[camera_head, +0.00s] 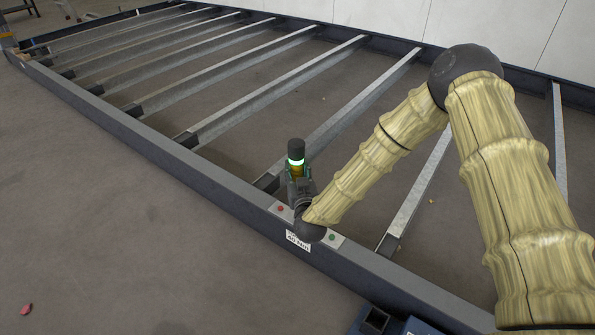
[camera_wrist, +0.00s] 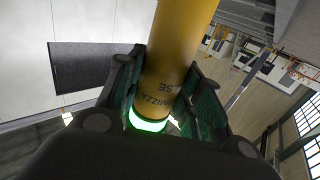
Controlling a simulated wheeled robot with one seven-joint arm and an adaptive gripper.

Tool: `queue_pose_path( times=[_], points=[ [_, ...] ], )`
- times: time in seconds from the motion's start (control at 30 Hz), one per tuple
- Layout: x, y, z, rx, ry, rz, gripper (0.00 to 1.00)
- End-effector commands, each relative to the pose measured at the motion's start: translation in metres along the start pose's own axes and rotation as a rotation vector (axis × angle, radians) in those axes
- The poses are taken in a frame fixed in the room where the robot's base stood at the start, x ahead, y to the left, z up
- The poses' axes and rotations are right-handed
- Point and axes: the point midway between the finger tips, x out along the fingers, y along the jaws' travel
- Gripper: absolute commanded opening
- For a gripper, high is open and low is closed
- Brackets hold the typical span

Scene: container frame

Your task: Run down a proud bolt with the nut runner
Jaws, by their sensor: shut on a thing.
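The nut runner (camera_head: 296,147) stands roughly upright in my gripper (camera_head: 297,174), over the near beam of the frame. It has a dark cap and a glowing green ring. In the wrist view its yellow body (camera_wrist: 178,50) fills the space between the green-padded fingers of my gripper (camera_wrist: 167,95), which are shut on it. A pale plate with a red mark (camera_head: 280,208) lies left of my wrist, and a green mark (camera_head: 332,237) shows to its right. The nut runner's lower end and any bolt under it are hidden behind my gripper and wrist.
The dark near beam (camera_head: 150,145) runs diagonally, with several grey cross members (camera_head: 270,92) behind it and open gaps between them. A white label (camera_head: 298,241) is on the beam's side. A blue object (camera_head: 420,326) stands at the bottom edge. The left floor is mostly clear.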

Motion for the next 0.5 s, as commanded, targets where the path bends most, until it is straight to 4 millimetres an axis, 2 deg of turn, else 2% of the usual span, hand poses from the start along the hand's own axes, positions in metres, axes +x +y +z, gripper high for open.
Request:
queue_pose_path(
  times=[0.4, 0.5],
  points=[
    [0.001, 0.0, 0.035, 0.001, 0.003, 0.001, 0.0],
    [0.001, 0.0, 0.039, 0.0, 0.003, 0.0, 0.0]
  ],
)
